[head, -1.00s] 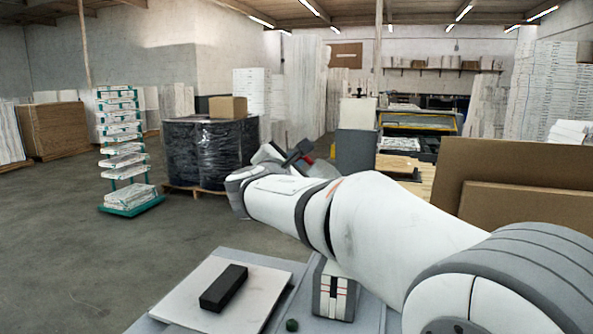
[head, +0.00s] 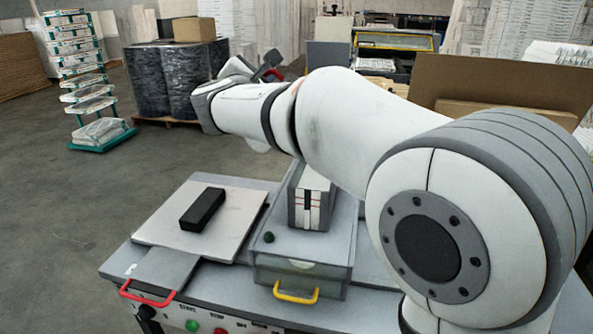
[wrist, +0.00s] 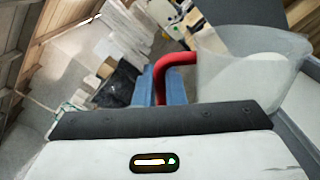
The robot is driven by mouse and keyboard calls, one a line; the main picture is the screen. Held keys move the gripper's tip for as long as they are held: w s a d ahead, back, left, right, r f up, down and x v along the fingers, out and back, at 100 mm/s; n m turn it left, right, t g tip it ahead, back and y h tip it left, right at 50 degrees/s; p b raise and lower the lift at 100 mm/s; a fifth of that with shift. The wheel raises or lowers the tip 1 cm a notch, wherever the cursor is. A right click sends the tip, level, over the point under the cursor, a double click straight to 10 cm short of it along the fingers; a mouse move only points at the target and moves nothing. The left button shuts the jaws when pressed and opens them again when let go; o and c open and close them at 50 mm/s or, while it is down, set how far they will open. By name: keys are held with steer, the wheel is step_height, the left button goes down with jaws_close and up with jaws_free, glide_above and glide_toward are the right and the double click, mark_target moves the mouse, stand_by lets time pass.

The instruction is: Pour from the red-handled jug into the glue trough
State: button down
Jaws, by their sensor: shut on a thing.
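In the wrist view, a translucent grey jug (wrist: 247,78) with a red handle (wrist: 174,62) is at the upper right. Its lower part looks paler, and I cannot tell how full it is. My gripper (wrist: 161,84), with blue fingers, is shut on the red handle. In the head view, my gripper is small and mostly hidden behind my arm, with a bit of red beside it.
Cardboard sheets (head: 455,85) stand at right. Black-wrapped drums (head: 165,85) and a teal rack (head: 98,137) stand left. Floor at left is clear.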

steer(key=shift+s+d+f+m+b, duration=0.15)
steer(key=shift+d+m+b, duration=0.5)
steer(key=shift+m+b, duration=0.95)
stand_by(2.3)
steer(key=shift+s+d+f+b, duration=0.1)
steer(key=shift+d+f+b, duration=0.25)
steer(key=shift+b, duration=1.3)
stand_by(2.5)
